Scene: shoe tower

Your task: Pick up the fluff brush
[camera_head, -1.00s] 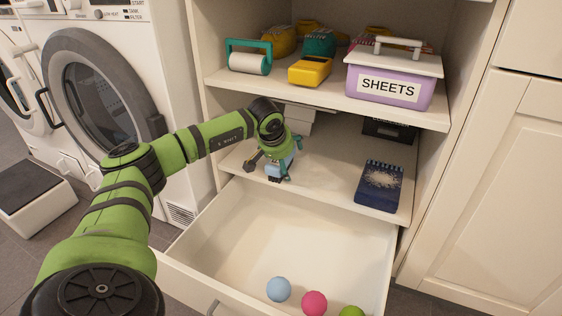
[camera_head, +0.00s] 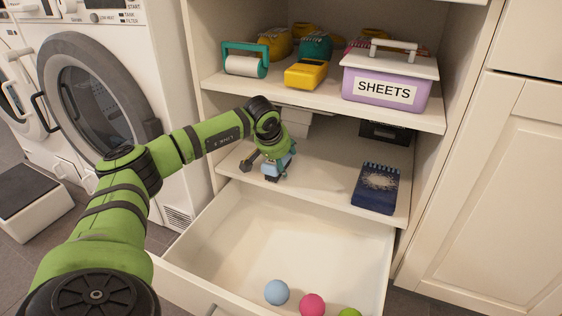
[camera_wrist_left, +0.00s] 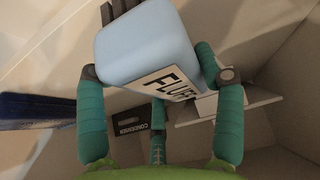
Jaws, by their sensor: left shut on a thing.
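The fluff brush shows in the left wrist view as a light blue block (camera_wrist_left: 145,48) with a white label whose visible letters read "FLUF". Dark parts stick out at its far end. My left gripper (camera_wrist_left: 148,66) has its teal fingers on either side of the block, shut on it. In the head view the left gripper (camera_head: 277,166) is over the left part of the middle shelf, and the light blue brush (camera_head: 272,172) shows partly below it. The hand hides much of the brush; I cannot tell whether it touches the shelf. My right gripper is in neither view.
The middle shelf (camera_head: 320,180) has free room to the right, up to a dark blue notebook (camera_head: 377,188). Above is a shelf with a purple SHEETS box (camera_head: 388,82) and a yellow item (camera_head: 306,74). Below, an open drawer (camera_head: 290,235) holds balls. A washing machine stands left.

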